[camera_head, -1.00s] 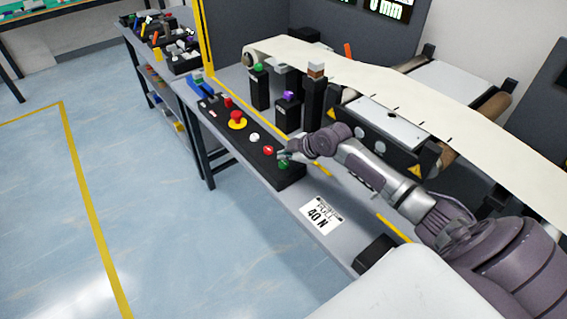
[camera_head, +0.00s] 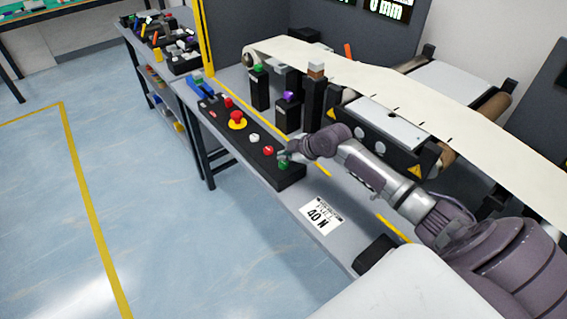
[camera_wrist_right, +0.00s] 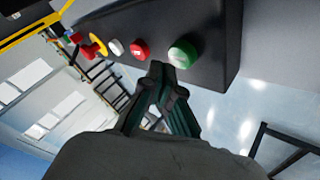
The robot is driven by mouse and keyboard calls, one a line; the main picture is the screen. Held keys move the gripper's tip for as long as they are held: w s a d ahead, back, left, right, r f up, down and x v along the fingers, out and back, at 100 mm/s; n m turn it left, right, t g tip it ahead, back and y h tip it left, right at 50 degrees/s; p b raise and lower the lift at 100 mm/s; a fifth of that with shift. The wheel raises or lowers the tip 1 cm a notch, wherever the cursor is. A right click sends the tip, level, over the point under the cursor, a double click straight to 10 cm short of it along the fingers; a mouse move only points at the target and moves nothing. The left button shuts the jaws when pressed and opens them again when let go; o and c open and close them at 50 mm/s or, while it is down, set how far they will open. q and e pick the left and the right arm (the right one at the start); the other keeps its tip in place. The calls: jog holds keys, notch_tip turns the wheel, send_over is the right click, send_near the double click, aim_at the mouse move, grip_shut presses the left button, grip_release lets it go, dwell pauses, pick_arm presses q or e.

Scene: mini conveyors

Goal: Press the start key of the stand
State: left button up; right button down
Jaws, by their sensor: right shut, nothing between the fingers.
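The stand's black control panel (camera_head: 232,150) carries a row of buttons. A green key (camera_head: 284,165) is at its near end; it also shows large in the right wrist view (camera_wrist_right: 182,54). Beside it are a red key (camera_head: 268,150) and a white key (camera_head: 254,138). My right gripper (camera_head: 283,155) is shut and empty, close to the panel by the green and red keys. In the right wrist view its fingertips (camera_wrist_right: 160,72) are just short of the green key, with a gap in the picture; whether they touch the panel I cannot tell. My left gripper is out of view.
A red emergency knob on yellow (camera_head: 237,120) sits farther along the panel. Dark posts (camera_head: 288,115) stand behind it, beside the cream belt (camera_head: 350,75). A "40 N" card (camera_head: 321,216) lies on the bench. The blue floor (camera_head: 150,220) at left is clear.

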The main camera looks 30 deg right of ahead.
aim_at(285, 164)
jog(key=shift+f, duration=0.35)
jog(key=shift+f+b, duration=0.45)
jog(key=shift+f, duration=0.1)
dwell(0.5)
jog(key=shift+r, duration=0.1)
jog(key=shift+r+p, duration=0.75)
jog(key=shift+r, duration=0.05)
notch_tip(285, 164, up, 5)
jog(key=p, duration=0.4)
jog(key=shift+r, duration=0.1)
dwell(0.8)
